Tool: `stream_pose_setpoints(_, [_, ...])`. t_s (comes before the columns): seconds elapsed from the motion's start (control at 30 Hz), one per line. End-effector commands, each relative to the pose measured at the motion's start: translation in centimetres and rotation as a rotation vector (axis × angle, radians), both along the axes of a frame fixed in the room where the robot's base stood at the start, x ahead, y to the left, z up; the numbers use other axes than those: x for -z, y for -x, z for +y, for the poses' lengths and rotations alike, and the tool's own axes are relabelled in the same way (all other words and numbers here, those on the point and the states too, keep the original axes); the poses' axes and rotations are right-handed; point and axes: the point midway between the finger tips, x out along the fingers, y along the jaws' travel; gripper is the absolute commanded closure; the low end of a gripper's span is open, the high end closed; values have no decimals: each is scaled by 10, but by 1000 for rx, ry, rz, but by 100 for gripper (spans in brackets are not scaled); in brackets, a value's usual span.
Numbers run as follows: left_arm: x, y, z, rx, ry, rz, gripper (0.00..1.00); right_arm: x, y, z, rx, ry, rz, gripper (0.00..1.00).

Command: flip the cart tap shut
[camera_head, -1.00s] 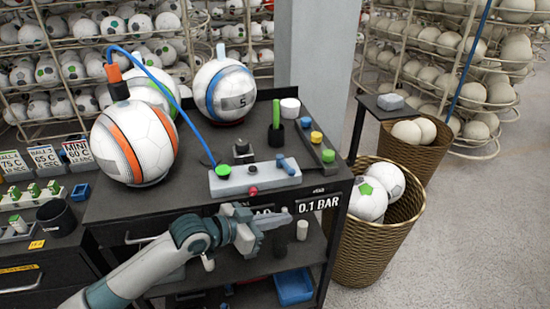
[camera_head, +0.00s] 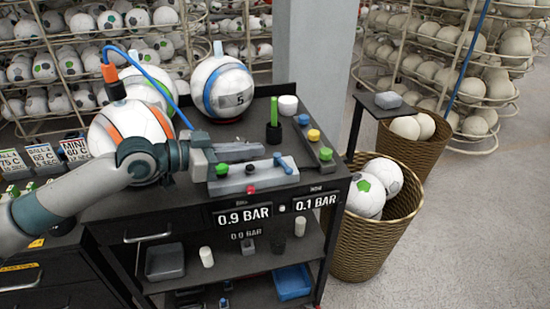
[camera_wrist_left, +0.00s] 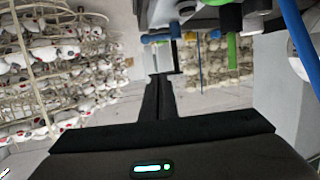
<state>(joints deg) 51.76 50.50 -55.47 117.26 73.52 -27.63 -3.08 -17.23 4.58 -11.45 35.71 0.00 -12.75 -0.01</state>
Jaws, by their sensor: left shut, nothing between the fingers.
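A grey block (camera_head: 255,180) on the cart top carries a blue lever handle (camera_head: 284,164) at its right end, apparently the tap. The handle leans to the upper left. A small red knob (camera_head: 250,190) is on the block's front. My left gripper (camera_head: 262,149) is shut and empty. It points right, above and behind the block, with its tip left of the blue handle; contact cannot be told. In the left wrist view the shut fingers (camera_wrist_left: 160,88) point up the picture, with a blue part (camera_wrist_left: 160,37) beyond them. My right gripper is not in view.
A blue hose (camera_head: 160,83) arches from an orange fitting to the cart. An orange-striped ball is partly behind my arm; a blue-banded ball (camera_head: 222,88) stands behind. Displays read 0.9 BAR (camera_head: 243,216) and 0.1 BAR (camera_head: 317,200).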

Motion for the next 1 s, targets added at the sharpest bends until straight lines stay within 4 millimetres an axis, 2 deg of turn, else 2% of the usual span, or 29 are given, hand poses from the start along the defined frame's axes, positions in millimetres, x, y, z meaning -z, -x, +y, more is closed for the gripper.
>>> stream_pose_setpoints(0.37, [-1, 0, 0, 1, 1, 0, 100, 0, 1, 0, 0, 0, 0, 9])
stream_pose_setpoints(0.57, [-1, -3, -6, 2, 2, 0, 100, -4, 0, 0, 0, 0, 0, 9])
stream_pose_setpoints(0.77, [3, -13, -23, 3, 2, 1, 100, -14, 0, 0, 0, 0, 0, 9])
stream_pose_setpoints(1.0, [11, -32, -54, 1, 3, 2, 100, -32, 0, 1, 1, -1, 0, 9])
